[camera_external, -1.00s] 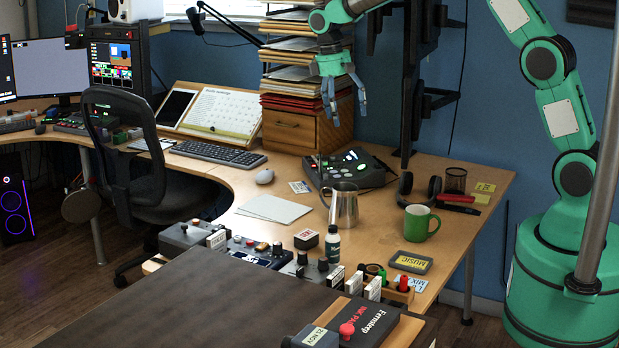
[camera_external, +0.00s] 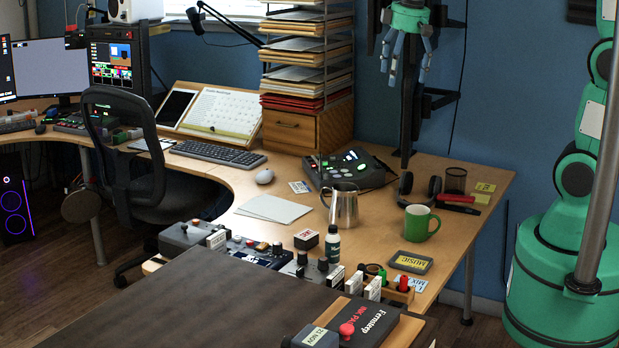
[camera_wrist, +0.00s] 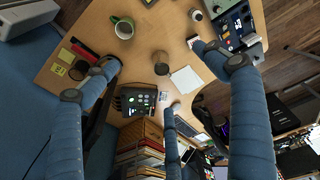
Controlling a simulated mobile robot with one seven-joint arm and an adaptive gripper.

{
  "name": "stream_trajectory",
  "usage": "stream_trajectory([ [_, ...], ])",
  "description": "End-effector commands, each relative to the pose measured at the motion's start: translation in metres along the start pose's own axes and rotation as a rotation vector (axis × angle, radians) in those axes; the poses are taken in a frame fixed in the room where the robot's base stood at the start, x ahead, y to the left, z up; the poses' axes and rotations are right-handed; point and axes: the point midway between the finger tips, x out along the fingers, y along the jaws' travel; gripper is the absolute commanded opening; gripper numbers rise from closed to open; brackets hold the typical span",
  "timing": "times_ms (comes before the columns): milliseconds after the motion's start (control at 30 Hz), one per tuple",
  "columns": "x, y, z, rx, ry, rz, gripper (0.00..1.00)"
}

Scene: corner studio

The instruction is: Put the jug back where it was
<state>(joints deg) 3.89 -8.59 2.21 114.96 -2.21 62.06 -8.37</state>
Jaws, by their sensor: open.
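The jug (camera_external: 344,206) is a shiny metal pitcher with a handle on its left. It stands upright on the wooden desk (camera_external: 460,235), in front of the dark device with green lights. In the wrist view the jug (camera_wrist: 161,64) shows from above near the middle. My gripper (camera_external: 404,76) is open and empty, high above the right part of the desk and well apart from the jug. Its blue fingers (camera_wrist: 155,80) are spread wide in the wrist view, with the jug far below.
A green mug (camera_external: 420,223) stands right of the jug, headphones (camera_external: 418,188) and a mesh cup (camera_external: 455,180) behind it. Paper sheets (camera_external: 272,208) lie to its left. The lit device (camera_external: 352,170) is close behind. A paper rack (camera_external: 307,50) and black wall stand (camera_external: 408,125) rise at the back.

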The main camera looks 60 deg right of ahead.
Motion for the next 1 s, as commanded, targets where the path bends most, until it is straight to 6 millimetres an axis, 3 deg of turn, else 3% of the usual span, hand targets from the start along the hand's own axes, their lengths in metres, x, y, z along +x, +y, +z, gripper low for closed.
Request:
stream_trajectory([
  [200, -0.021, -0.017, 0.049, 0.021, 0.076, 0.0, 0.85],
  [467, -0.033, -0.035, 0.106, 0.049, 0.165, -0.005, 0.85],
  [800, -0.031, -0.055, 0.176, 0.084, 0.276, -0.018, 0.85],
  [1000, -0.024, -0.062, 0.202, 0.098, 0.318, -0.025, 0.85],
])
